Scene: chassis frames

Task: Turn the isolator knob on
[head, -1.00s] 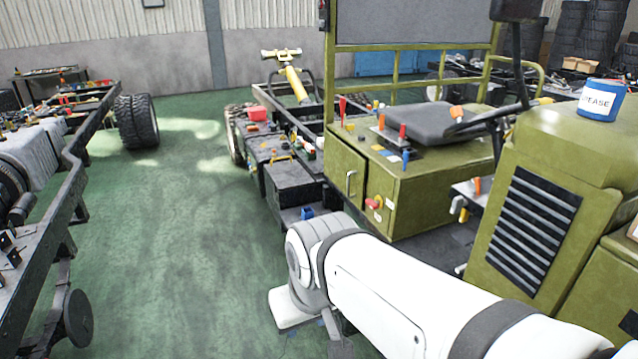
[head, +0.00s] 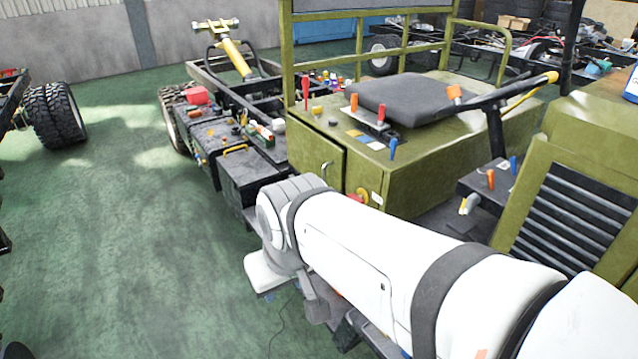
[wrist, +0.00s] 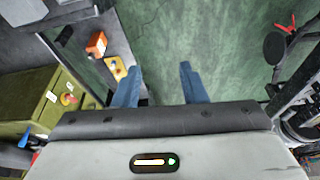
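The isolator knob (head: 355,198), red on a yellow plate, sits on the front face of the olive green seat box (head: 425,185). In the head view my arm's forearm partly covers it from below. In the wrist view the red knob (wrist: 66,100) shows at the left, on the green panel beside a white label. My gripper (wrist: 158,72) has its two blue fingers spread apart with nothing between them, over green floor. The knob lies outside the fingers, to their left, and is not touched. In the head view the fingertips are mostly hidden behind my arm. The knob's exact angle is too small to tell.
A black box (head: 252,176) stands left of the seat box. A steering wheel (head: 500,95) and a louvred green hood (head: 575,205) are to the right. In the wrist view an orange part (wrist: 96,44) lies near the fingers. Open green floor (head: 120,250) is at left.

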